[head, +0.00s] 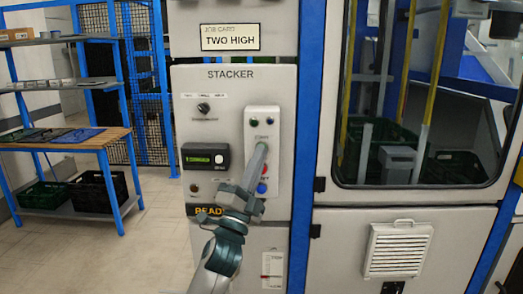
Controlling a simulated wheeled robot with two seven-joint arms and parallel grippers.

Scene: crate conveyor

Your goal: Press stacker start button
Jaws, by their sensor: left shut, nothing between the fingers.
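The grey stacker cabinet (240,82) fills the middle of the head view. A pale raised button box (263,112) is on its front, with a small label that seems to read START. Two small dark round parts sit at its top; a red button (265,170) and a blue button (262,188) show lower down. My left gripper (262,147) is shut and empty, its tips pointing up at the box just below the label. The tips hide what is right behind them, so I cannot tell whether they touch a button. My right gripper is out of view.
A selector knob (204,108) and a lit green display (206,157) are left of the box. A job card (230,38) above reads TWO HIGH. A windowed enclosure (400,205) with dark green crates stands to the right. A blue shelf rack (115,140) is at the left, with open floor before it.

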